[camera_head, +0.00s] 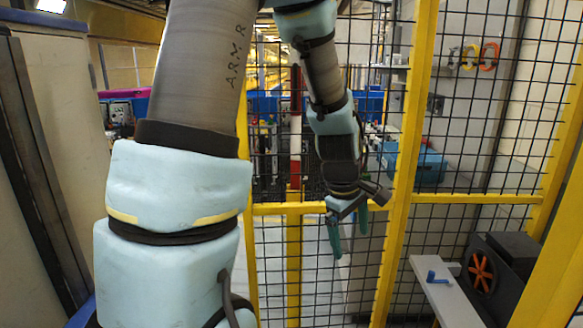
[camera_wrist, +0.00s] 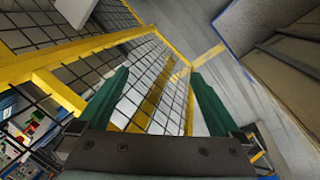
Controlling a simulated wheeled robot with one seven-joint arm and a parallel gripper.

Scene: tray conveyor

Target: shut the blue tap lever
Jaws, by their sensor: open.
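The blue tap lever (camera_head: 437,277) is small and sits on a pale grey ledge at the lower right of the head view. My gripper (camera_head: 348,240) hangs in front of the yellow-framed mesh fence, left of the lever and higher in the picture, clearly apart from it. In the wrist view my gripper (camera_wrist: 160,90) shows two green fingers spread wide with nothing between them. The lever does not show clearly in the wrist view.
The grey ledge (camera_head: 450,305) adjoins a dark box with an orange handwheel (camera_head: 481,271). Yellow fence posts (camera_head: 405,150) and black mesh stand close behind my arm. A blue box (camera_head: 430,163) is beyond the mesh. A wall panel (camera_head: 60,130) is at left.

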